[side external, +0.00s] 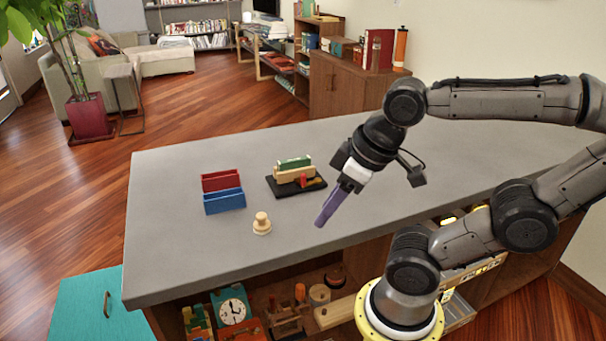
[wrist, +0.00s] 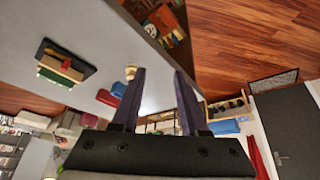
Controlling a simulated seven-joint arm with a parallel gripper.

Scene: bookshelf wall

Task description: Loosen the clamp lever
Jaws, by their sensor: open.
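The clamp (side external: 293,176) stands on a black base on the grey counter, left of my gripper. It has light wooden jaws with a green block between them. A small red and orange part (side external: 307,181), which looks like the lever, is at its front right. My gripper (side external: 323,220) has purple fingers and is above the counter, apart from the clamp. In the wrist view my gripper (wrist: 158,75) is open and empty.
A red box (side external: 220,181) and a blue box (side external: 224,201) stand left of the clamp. A turned wooden piece (side external: 262,224) stands near the front of the grey counter (side external: 190,255). Shelves below hold a clock (side external: 232,310) and toys. Much of the counter is clear.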

